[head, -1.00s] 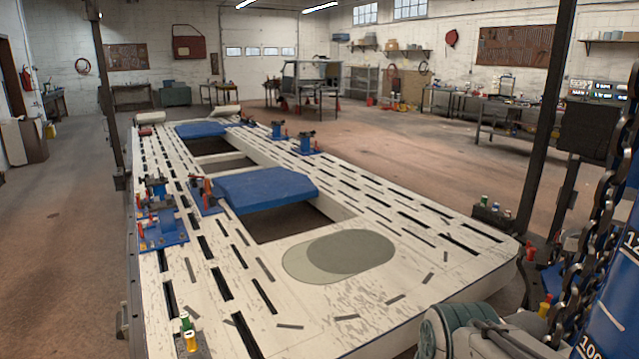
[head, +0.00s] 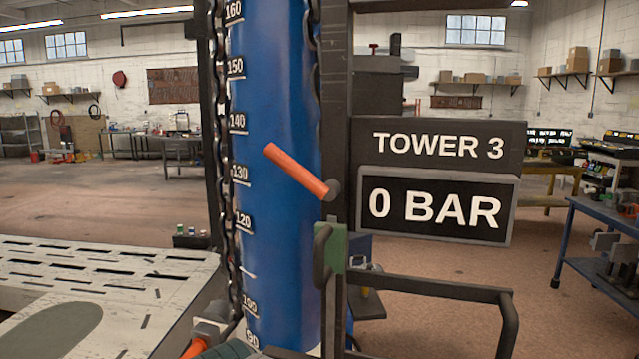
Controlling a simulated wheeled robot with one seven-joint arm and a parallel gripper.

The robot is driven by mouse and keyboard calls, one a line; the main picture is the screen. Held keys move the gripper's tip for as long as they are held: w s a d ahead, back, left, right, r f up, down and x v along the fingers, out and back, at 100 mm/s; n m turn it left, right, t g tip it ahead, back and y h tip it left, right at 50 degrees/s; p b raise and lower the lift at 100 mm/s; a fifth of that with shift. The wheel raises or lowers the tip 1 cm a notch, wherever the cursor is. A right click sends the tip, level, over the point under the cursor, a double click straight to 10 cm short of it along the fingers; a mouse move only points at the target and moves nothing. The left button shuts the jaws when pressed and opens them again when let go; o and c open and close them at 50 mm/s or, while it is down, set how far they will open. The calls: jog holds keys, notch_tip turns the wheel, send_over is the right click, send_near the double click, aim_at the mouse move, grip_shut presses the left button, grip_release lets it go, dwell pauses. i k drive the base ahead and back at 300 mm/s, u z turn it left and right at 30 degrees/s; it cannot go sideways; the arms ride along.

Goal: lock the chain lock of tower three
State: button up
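Tower three is a blue column (head: 275,200) with a white number scale, standing in the middle of the head view. A dark chain (head: 228,150) runs down its left side, and another chain edge shows at its upper right. An orange lever (head: 297,172) slants from upper left down to a dark pivot at the column's right. Below the pivot is a green block (head: 333,248) with a dark curved piece (head: 321,255) on its left. I cannot tell from this view which part is the chain lock or how it is set. My gripper is not visible; part of my arm shows at the bottom edge.
A sign (head: 438,146) reads TOWER 3 and a display (head: 437,206) reads 0 BAR. A dark tubular rail (head: 430,288) juts out right of the column. The slotted white bench (head: 110,270) lies left. Open floor (head: 450,264) shows at right, before a blue workbench (head: 600,220).

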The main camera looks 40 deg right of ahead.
aim_at(329, 190)
jog(key=z, duration=0.25)
jog(key=k, duration=0.7)
jog(key=z, duration=0.6)
jog(key=i, duration=0.65)
jog(key=u, duration=0.8)
jog(key=k, duration=0.3)
jog(key=z, duration=0.3)
